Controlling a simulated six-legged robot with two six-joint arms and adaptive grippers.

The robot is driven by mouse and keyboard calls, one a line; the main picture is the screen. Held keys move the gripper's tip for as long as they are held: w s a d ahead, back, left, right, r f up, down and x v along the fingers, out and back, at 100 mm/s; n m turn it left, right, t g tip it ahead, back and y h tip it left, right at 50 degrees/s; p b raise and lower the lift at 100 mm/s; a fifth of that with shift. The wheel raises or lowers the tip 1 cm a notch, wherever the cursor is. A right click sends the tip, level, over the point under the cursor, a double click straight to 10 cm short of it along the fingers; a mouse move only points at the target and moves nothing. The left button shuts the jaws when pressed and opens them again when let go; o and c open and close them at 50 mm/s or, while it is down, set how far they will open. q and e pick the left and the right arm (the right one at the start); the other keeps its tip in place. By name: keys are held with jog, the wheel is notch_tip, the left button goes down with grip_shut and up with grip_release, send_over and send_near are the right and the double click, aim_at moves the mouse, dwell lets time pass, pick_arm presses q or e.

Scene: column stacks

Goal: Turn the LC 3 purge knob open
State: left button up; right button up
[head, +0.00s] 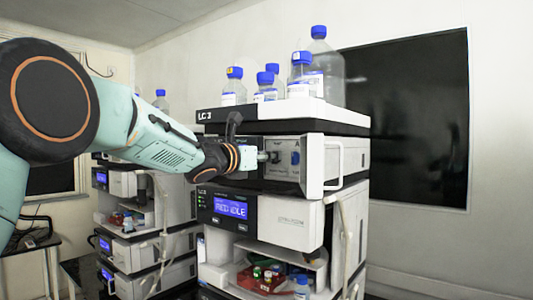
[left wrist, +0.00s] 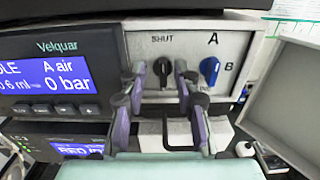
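The LC 3 stack (head: 208,115) stands in the middle of the head view. The black purge knob (left wrist: 163,67) is on its pale front panel in the left wrist view, under the word SHUT, with its grip upright. A blue knob (left wrist: 210,71) marked A and B sits to its right. My left gripper (left wrist: 160,79) points at the panel, with one finger on each side of the black knob. Gaps show between fingers and knob, so it looks open. In the head view my left gripper (head: 257,157) is close to the panel and hides part of it. My right gripper is not in view.
A white handle-like frame (head: 340,165) juts out right of the knobs. Blue-capped bottles (head: 300,75) stand on top. Displays (head: 230,208) and a red tray (head: 262,281) of vials are below. Another stack (head: 125,250) stands at left.

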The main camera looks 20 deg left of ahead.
pick_arm(q)
jog(key=shift+d, duration=0.45)
jog(key=shift+w+d+f, duration=0.1)
jog(key=shift+w, duration=0.15)
jog(key=shift+c, duration=0.4)
jog(key=shift+w+f, duration=0.1)
jog(key=shift+w, duration=0.05)
jog(key=shift+c, duration=0.8)
jog(key=shift+a, duration=0.4)
jog(key=c, duration=0.3)
grip_shut()
jog(key=shift+s+d, duration=0.2)
jog(key=shift+d, duration=0.05)
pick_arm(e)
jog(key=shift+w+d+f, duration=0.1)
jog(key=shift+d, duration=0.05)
pick_arm(q)
jog(key=shift+a, duration=0.2)
